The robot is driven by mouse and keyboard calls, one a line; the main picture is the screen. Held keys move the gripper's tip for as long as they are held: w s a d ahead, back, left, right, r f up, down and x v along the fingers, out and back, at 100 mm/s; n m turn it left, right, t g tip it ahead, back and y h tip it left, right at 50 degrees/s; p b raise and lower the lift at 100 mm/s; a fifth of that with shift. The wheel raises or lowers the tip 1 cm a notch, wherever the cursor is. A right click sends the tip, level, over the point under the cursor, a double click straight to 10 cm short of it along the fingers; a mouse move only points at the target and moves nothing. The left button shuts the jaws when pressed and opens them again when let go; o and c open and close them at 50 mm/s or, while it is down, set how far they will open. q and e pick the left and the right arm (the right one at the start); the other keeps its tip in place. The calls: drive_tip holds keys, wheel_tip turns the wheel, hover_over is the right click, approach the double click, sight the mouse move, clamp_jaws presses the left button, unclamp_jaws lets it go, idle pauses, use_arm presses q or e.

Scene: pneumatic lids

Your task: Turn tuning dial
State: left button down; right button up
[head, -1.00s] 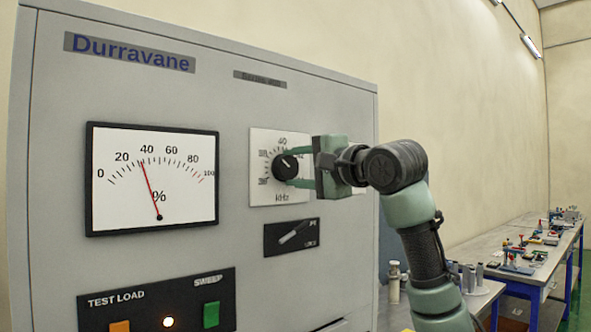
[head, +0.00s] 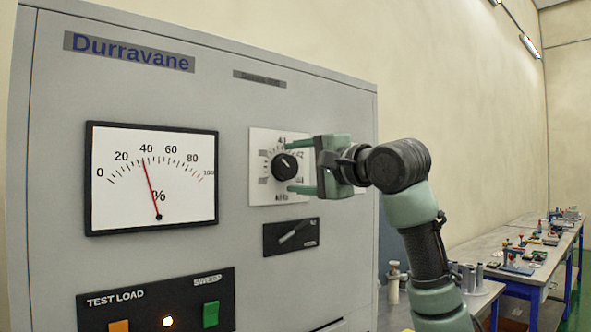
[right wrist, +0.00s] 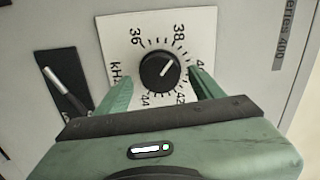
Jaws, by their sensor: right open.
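The tuning dial is a black round knob (head: 285,166) with a white pointer line, on a white kHz scale plate (head: 262,142) on the grey cabinet front. In the right wrist view the knob (right wrist: 160,71) shows its pointer aimed to the upper right, with scale numbers around it. My right gripper (head: 290,166) is open, its green fingers above and below the knob in the head view and apart from it. The right wrist view shows the fingers (right wrist: 158,92) spread, with the knob beyond and between them. My left gripper is not in view.
A percent meter (head: 152,205) with a red needle near 40 is left of the dial. A black switch plate (head: 291,237) with a tilted lever sits just below the dial. A test load panel (head: 150,285) has a lit lamp and green button. Workbenches (head: 520,250) stand at right.

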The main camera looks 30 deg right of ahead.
drive_tip(key=s+b, duration=0.2)
drive_tip(key=s, duration=0.5)
drive_tip(key=shift+s+d, duration=0.15)
drive_tip(key=shift+d, duration=0.15)
drive_tip(key=shift+f, duration=0.1)
